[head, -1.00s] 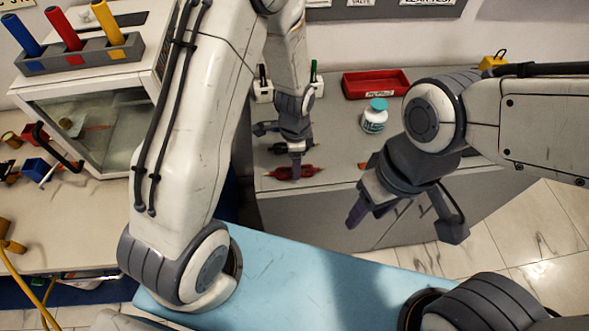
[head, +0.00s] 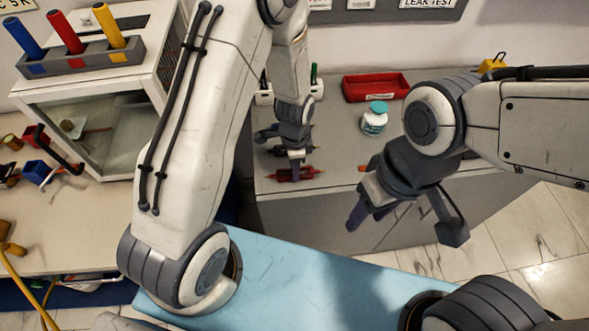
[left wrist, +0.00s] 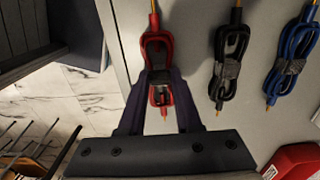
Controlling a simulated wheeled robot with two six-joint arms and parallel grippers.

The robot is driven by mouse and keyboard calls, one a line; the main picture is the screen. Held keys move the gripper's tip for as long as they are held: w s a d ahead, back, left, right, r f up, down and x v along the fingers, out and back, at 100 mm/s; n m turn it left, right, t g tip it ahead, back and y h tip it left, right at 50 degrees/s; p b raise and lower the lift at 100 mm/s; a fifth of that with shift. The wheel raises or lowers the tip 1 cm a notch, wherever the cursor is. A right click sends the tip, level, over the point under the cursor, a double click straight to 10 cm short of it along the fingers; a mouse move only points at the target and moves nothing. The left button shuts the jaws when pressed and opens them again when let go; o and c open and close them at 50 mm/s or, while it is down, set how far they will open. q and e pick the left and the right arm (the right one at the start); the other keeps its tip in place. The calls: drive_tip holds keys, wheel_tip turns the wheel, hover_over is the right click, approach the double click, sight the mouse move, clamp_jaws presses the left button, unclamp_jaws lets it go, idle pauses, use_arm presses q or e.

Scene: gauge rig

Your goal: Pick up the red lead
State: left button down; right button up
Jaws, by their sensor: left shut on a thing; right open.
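The red lead (left wrist: 157,45) is a coiled bundle with a dark strap and metal tips, on the grey cabinet top. My left gripper (left wrist: 160,78) points down at it, shut on the strapped middle of the coil. In the head view the red lead (head: 284,176) lies near the cabinet's front edge, partly hidden by my left gripper (head: 296,172). Any gap below the lead cannot be told. A black lead (left wrist: 232,60) and a blue lead (left wrist: 290,60) lie beside it in a row. My right gripper (head: 400,222) is open and empty, in front of the cabinet.
A red tray (head: 376,86) and a white jar with a teal lid (head: 374,120) stand on the cabinet top to the right. A glass-fronted box (head: 95,125) stands on the left bench, with a rack of coloured tubes (head: 80,58) on top.

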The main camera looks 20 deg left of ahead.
use_arm(q)
drive_tip(key=r, duration=0.2)
drive_tip(key=d+r, duration=0.1)
drive_tip(key=r, duration=0.1)
drive_tip(key=shift+r+b, duration=0.2)
drive_tip(key=shift+b, duration=0.1)
drive_tip(key=d+r+b, duration=0.1)
drive_tip(key=d+r, duration=0.5)
drive_tip(key=d, duration=0.4)
drive_tip(key=shift+s+d+r, duration=0.2)
drive_tip(key=shift+s+d, duration=0.05)
drive_tip(key=shift+d, duration=0.1)
